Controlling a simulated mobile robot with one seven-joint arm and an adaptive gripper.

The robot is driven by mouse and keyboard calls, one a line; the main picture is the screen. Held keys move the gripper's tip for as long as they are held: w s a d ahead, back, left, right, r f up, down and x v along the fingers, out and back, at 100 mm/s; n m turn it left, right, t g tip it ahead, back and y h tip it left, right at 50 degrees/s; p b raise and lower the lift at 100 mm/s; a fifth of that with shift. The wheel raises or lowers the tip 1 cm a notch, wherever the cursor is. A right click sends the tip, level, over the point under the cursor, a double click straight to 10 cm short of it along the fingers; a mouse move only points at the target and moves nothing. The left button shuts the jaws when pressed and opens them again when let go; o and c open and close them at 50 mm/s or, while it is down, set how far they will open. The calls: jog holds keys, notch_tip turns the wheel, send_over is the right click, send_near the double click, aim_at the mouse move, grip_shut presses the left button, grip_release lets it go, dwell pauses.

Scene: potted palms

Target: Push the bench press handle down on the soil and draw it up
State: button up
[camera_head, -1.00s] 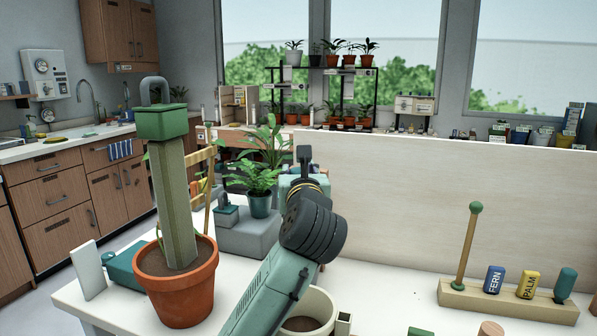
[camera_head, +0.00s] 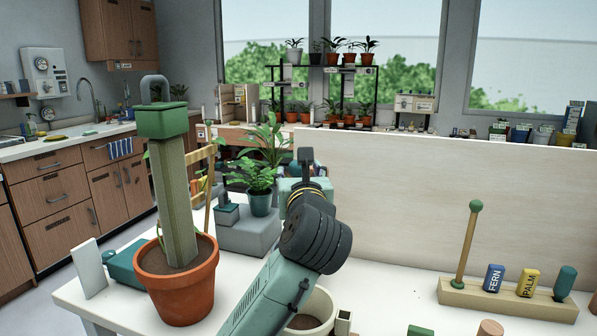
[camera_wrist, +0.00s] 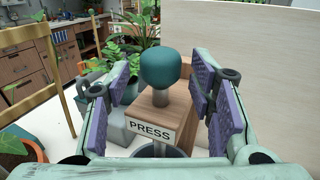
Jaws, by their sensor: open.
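In the wrist view the press handle is a rounded teal knob (camera_wrist: 161,67) on a short grey stem. A dark round rim (camera_wrist: 160,150) shows below the block. In the head view my arm hides the press. A cream pot with dark soil (camera_head: 303,322) is partly visible under my arm.
A terracotta pot (camera_head: 185,300) with a tall green-capped post stands at the left of the white table. A leafy plant (camera_head: 260,200) is near a grey block (camera_head: 250,238). A pale board (camera_head: 450,200) stands behind. A wooden rack (camera_head: 510,302) with labelled pegs is at right.

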jog(key=s, duration=0.9)
jog(key=shift+s+d, duration=0.2)
jog(key=shift+d, duration=0.2)
